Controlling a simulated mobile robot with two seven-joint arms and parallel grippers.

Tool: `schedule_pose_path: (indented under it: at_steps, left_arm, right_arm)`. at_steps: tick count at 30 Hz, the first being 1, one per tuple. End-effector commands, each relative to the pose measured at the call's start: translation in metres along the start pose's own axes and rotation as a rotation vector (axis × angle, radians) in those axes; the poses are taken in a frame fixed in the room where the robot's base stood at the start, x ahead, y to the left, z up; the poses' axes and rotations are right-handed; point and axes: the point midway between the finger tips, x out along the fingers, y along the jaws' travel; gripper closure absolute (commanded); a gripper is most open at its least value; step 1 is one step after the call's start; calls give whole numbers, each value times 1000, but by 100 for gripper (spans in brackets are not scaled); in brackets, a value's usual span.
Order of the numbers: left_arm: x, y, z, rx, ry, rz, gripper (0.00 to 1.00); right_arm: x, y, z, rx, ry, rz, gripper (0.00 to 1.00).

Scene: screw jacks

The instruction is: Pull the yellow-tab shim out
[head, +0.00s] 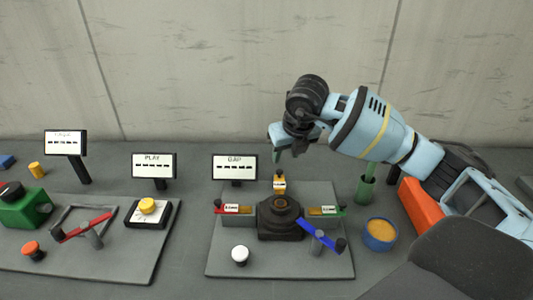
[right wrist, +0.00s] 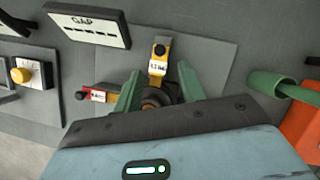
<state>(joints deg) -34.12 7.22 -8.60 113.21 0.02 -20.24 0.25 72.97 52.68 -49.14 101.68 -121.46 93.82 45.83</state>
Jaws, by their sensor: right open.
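The yellow-tab shim (head: 279,184) sticks out from the back side of the dark screw jack (head: 281,223). It has a white label and a black knob at its end. It also shows in the right wrist view (right wrist: 158,67). My right gripper (head: 287,153) is above and behind the jack, pointing down. In the right wrist view its two green fingers (right wrist: 159,72) are open, one on each side of the yellow tab in the picture, with a gap to it. I cannot tell their height above it. My left gripper is not in view.
A red-tab shim (head: 232,208) and a green-tab shim (head: 326,210) flank the jack. A blue lever (head: 318,235) and white button (head: 240,254) are in front. The GAP sign (head: 235,167) stands behind left. A blue cup (head: 380,235) and orange block (head: 422,206) are right.

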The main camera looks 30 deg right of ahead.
Motion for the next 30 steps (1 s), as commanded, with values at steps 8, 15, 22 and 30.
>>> schedule_pose_path:
  at_steps: [8,15,22,30]
  left_arm:
    - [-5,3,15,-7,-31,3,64]
    - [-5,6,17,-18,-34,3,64]
    - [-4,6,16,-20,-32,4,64]
    - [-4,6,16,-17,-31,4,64]
  right_arm:
    - [1,0,0,0,1,0,59]
    - [24,0,-1,1,4,-1,59]
    - [58,0,-1,0,4,0,59]
    - [78,0,0,0,1,0,59]
